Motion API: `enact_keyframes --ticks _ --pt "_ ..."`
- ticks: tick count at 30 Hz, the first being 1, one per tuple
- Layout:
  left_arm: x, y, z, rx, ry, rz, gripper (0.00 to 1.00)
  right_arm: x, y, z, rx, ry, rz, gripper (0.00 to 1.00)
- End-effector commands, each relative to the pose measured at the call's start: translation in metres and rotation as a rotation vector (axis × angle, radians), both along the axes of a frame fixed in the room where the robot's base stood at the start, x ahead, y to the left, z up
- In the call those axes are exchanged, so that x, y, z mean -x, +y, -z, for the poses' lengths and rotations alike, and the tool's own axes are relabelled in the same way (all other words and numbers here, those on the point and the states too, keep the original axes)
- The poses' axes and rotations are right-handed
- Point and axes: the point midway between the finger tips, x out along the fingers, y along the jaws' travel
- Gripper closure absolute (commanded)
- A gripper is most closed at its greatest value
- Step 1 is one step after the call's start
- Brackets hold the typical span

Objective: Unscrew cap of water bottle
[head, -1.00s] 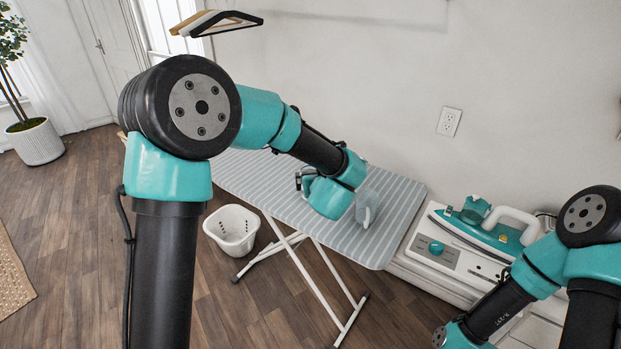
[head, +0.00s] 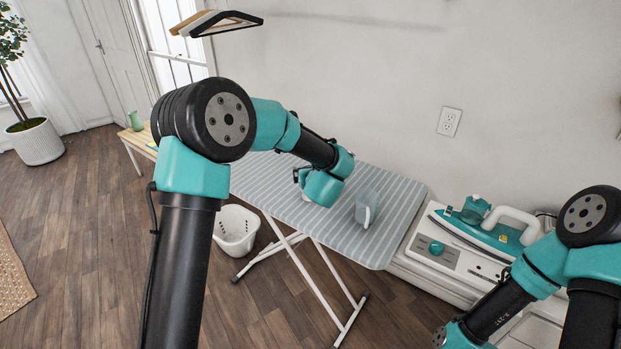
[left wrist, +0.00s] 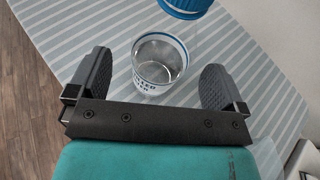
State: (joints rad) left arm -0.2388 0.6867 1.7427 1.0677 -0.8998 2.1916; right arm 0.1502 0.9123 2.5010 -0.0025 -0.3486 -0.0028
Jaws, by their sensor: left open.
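In the left wrist view, a clear bottle (left wrist: 158,62) with water, a blue ring and dark lettering is between the fingers of my left gripper (left wrist: 157,66). The fingers are wide apart, with a visible gap on each side. A round blue part (left wrist: 187,6), cut off at the top edge, is above it; whether it is the cap and whether it is attached is unclear. In the head view, my left wrist (head: 325,188) is over the striped ironing board (head: 270,190); its fingers and the bottle are mostly hidden. My right gripper is not visible.
A grey jug-like object with a pale handle (head: 367,208) stands on the board right of my left wrist. A teal steam iron (head: 490,232) is on its white base at the right. A white basket (head: 236,232) is on the floor.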

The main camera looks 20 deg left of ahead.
Motion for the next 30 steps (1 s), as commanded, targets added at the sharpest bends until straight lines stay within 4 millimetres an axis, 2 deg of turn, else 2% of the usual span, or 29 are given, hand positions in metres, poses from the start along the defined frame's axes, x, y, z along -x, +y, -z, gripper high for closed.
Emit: enact_keyframes --ticks 5,9,25,30 --pt "-0.02 0.007 0.015 0.0 0.001 -0.003 0.03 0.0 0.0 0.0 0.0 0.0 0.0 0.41" --pt "-0.032 0.013 0.019 0.001 0.0 0.0 0.03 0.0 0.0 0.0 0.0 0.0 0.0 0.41" --pt "-0.035 0.014 0.02 0.0 -0.001 0.0 0.03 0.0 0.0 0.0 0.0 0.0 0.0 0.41" --pt "-0.035 0.014 0.02 0.0 -0.001 0.0 0.19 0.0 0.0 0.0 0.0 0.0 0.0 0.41"
